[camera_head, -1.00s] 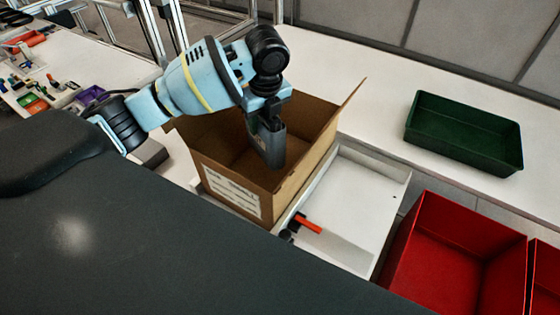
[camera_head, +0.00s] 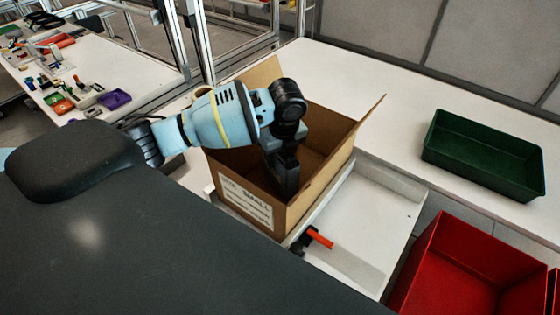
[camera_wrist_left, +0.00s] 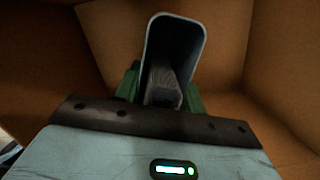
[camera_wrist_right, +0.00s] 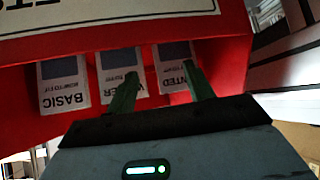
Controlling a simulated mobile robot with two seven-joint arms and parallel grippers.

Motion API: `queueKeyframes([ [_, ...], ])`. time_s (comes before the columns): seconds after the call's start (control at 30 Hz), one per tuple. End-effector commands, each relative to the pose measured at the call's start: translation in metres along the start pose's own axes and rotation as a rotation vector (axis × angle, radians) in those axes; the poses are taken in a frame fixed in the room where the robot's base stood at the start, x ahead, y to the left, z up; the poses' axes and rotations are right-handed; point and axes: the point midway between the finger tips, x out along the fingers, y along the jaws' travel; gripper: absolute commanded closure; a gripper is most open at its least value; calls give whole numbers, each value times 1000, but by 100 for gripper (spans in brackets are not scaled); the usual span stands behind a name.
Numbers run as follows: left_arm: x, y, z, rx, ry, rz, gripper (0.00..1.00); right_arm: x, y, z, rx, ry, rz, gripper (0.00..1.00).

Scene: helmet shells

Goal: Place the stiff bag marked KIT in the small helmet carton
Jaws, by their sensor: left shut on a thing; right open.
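The small helmet carton (camera_head: 318,192) stands open on a white surface, with a white label on its front wall reading partly "SMALL". My left gripper (camera_head: 278,155) reaches down into it from above. My right gripper (camera_wrist_right: 155,85) is open and empty.
A red container (camera_wrist_right: 225,60) with several labelled cards, one reading BASIC, is close before the right gripper. A green tray (camera_head: 480,160) and a red bin (camera_head: 465,265) are at right. A red-handled clamp (camera_head: 318,238) sits near the carton. A side table (camera_head: 90,60) holds small parts.

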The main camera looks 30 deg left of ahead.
Motion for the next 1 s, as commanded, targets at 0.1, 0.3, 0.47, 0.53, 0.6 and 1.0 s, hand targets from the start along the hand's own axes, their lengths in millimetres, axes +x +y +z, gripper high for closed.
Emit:
queueKeyframes([
  [0.1, 16, 0, -2, 0, 1, 2, 94, 0, 0, 2, 1, -4, -1, 48],
  [0.3, 22, 0, -3, 0, -1, -1, 94, 0, 0, 2, 1, -4, -1, 48],
  [0.47, 22, 0, -3, 0, -1, -1, 94, 0, 0, 2, 1, -3, -1, 48],
  [0.53, 23, 0, -3, 0, 0, -1, 94, 0, 0, 2, 1, -3, -1, 48],
  [0.6, 25, 0, -4, 0, 0, 0, 94, 0, 0, 2, 1, -3, -1, 48],
  [1.0, 24, 0, -4, 0, 0, 0, 39, 0, 0, 1, 1, -2, -1, 48],
])
